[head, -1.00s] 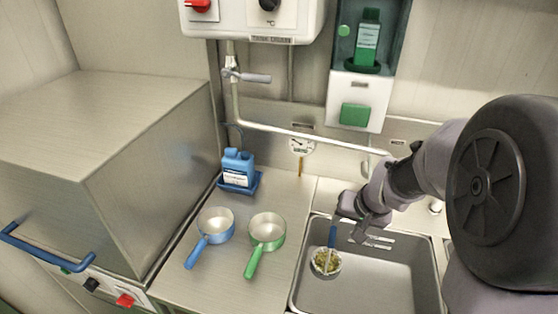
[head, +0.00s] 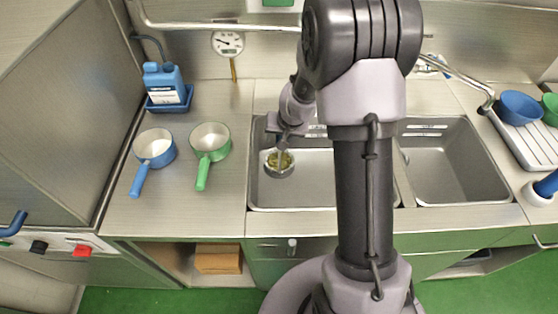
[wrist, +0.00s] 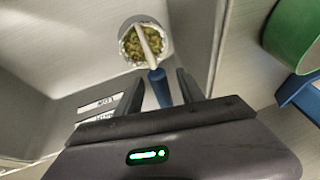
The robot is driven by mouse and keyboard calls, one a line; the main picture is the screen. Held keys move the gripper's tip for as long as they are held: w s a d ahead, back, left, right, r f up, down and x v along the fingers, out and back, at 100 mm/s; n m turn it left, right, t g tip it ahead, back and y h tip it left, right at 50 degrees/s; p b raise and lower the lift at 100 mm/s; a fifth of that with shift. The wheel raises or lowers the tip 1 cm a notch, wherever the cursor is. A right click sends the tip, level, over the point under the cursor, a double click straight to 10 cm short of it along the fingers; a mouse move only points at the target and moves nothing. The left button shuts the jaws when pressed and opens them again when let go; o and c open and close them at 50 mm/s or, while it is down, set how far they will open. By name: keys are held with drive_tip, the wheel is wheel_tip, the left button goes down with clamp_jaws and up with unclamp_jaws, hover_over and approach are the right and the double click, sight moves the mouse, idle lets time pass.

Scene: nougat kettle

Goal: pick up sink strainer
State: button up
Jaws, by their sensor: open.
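The sink strainer (head: 279,166) is a small round basket with greenish-brown bits in it, inside the left sink basin (head: 310,190). In the wrist view the strainer (wrist: 145,42) shows a pale bar across it, leading to a blue grip (wrist: 160,88). My gripper (wrist: 160,76) is open, with one finger on each side of the blue grip in the picture. No contact between the fingers and the grip can be seen. In the head view my gripper (head: 284,138) is just above the strainer, and the blue grip is hard to make out there.
A green pan (head: 210,141) and a blue pan (head: 155,146) stand on the counter left of the basin. A blue bottle (head: 164,82) is behind them. A second basin (head: 450,165) is empty on the right, beside a drainboard with blue and green bowls (head: 520,107).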

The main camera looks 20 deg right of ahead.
clamp_jaws()
drive_tip(key=shift+r, duration=0.15)
drive_tip(key=shift+w+r+p, duration=0.1)
drive_tip(key=shift+r+p, duration=1.25)
drive_tip(key=shift+r, duration=0.3)
drive_tip(key=s+d+r+b, duration=0.1)
drive_tip(key=s+d+b, duration=0.15)
drive_tip(key=s, duration=0.45)
drive_tip(key=s+d+b, duration=0.2)
drive_tip(key=s+b, duration=0.1)
drive_tip(key=s, duration=0.5)
wheel_tip(320, 180, up, 6)
drive_tip(key=p, duration=0.4)
drive_tip(key=shift+s+d+f, duration=0.15)
drive_tip(key=shift+f, duration=0.1)
drive_tip(key=shift+r, duration=0.1)
